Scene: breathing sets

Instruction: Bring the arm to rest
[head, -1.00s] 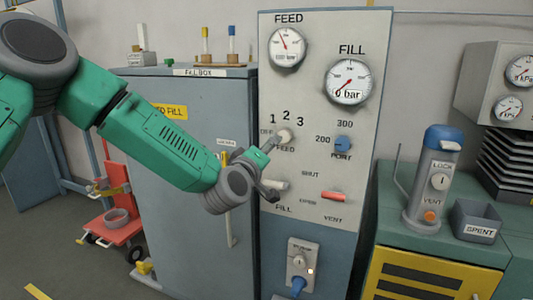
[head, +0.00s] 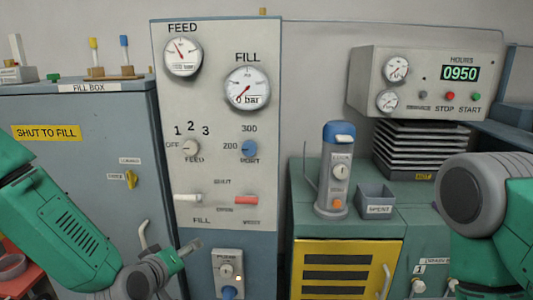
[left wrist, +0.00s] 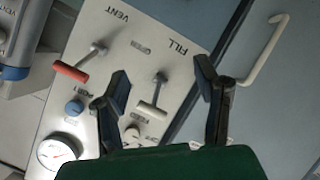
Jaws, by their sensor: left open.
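My left arm comes in from the lower left of the head view. My left gripper (head: 180,256) is low in front of the panel (head: 215,120), below the white FILL lever (head: 188,198). In the left wrist view the two dark fingers of this gripper (left wrist: 162,90) are spread apart with nothing held. The FILL lever (left wrist: 152,105) shows between them in the picture, with a gap to each finger. My right arm shows at the right edge of the head view. Its gripper is out of view.
The fill box (head: 80,110) with its pale door handle (head: 147,236) stands left of the panel. The red VENT lever (head: 246,200) is right of the FILL lever. A cylinder (head: 337,170) and SPENT bin (head: 376,200) stand on the green bench (head: 415,195).

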